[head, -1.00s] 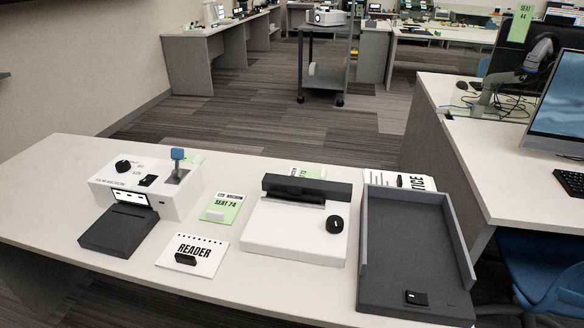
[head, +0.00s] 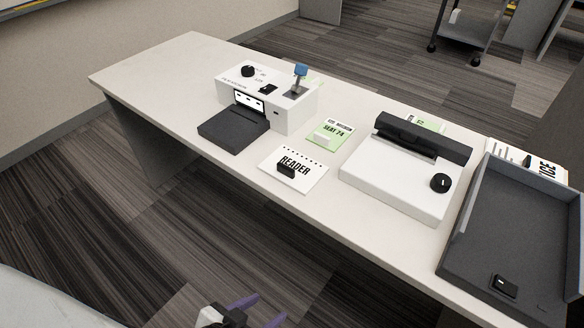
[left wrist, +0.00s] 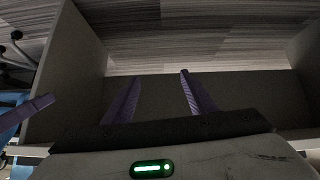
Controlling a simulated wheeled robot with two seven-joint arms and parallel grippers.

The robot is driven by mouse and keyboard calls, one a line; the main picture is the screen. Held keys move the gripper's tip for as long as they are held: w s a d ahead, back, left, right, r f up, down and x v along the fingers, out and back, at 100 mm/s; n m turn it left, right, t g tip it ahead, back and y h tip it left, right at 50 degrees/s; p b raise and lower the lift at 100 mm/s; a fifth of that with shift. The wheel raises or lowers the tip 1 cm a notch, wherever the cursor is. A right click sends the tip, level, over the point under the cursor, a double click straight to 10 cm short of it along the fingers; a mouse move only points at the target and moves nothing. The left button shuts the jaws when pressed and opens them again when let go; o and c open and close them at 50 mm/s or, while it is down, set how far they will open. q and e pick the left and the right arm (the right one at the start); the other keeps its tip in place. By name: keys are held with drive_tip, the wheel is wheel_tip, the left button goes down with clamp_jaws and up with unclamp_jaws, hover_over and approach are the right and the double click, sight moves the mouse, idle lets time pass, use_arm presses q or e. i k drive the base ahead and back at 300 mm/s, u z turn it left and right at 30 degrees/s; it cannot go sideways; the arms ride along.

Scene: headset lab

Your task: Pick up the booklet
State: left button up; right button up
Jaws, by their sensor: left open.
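A white card-like booklet (head: 293,170) marked READER, with dark marks along its top edge, lies flat on the long white table. My left gripper (head: 268,308), with purple fingers, is at the bottom edge of the head view, in front of the table and well apart from the booklet. In the left wrist view its two fingers (left wrist: 160,78) are spread with nothing between them. A purple piece (left wrist: 26,112) at the left edge there looks like a finger of my right gripper; its jaws cannot be made out.
The table (head: 160,75) also holds a white device with a black plate (head: 233,128), a green SEAT 74 card (head: 329,134), a white device with a black bar and knob (head: 395,185), and a dark grey tray (head: 512,235). A NOTICE sheet (head: 545,165) lies behind the tray. The table's left end is bare.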

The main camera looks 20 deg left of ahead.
sight(301, 173)
drive_tip(key=u, duration=2.35)
drive_tip(key=i, duration=2.35)
drive_tip(key=z, duration=3.55)
